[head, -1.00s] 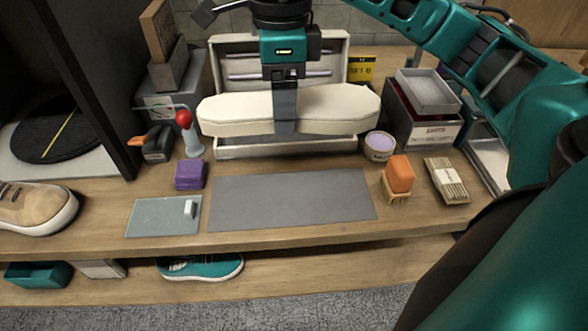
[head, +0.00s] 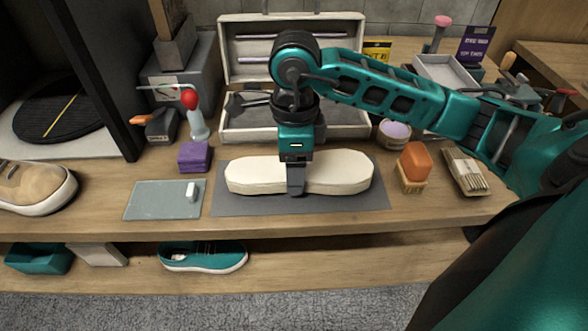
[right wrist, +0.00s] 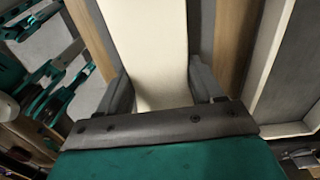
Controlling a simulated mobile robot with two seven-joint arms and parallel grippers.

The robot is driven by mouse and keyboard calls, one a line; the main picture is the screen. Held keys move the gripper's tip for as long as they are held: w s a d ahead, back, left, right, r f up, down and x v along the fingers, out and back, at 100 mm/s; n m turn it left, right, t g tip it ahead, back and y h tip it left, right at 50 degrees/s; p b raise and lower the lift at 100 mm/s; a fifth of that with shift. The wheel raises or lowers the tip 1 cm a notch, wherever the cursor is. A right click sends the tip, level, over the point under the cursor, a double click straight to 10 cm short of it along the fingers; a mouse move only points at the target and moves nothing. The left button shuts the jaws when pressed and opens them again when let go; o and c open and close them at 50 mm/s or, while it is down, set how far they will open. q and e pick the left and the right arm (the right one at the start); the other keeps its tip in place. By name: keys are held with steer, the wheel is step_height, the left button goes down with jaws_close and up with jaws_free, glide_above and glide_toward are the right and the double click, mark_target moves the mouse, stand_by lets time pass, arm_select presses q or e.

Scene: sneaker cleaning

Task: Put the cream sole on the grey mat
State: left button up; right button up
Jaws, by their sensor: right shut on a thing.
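The cream sole (head: 340,172) is a long, pale, rounded slab. In the head view it lies lengthwise across the grey mat (head: 262,207), within the mat's left and right ends. My right gripper (head: 296,188) is above the sole's middle, its fingers pointing down and shut on it. In the right wrist view the sole (right wrist: 150,50) runs between the two fingers, one on each side. The sole is at or very close to the mat; I cannot tell if it rests fully on it. My left gripper is not in view.
Left of the mat are a purple block (head: 195,156) and a glass-like plate (head: 160,201). Right of it are an orange block on a brush (head: 414,165) and a bundle of sticks (head: 465,171). An open case (head: 245,125) stands behind. A tan sneaker (head: 35,188) is far left.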

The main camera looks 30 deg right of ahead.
steer(key=shift+f, duration=0.65)
steer(key=shift+c, duration=0.6)
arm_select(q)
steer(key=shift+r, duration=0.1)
arm_select(e)
steer(key=o, duration=1.3)
steer(key=shift+c, duration=0.2)
steer(key=shift+r, duration=0.1)
steer(key=shift+r, duration=0.3)
arm_select(q)
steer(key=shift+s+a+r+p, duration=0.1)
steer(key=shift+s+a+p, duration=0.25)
steer(key=shift+p, duration=0.6)
arm_select(e)
step_height(320, 180, up, 11)
steer(key=shift+d+r, duration=0.15)
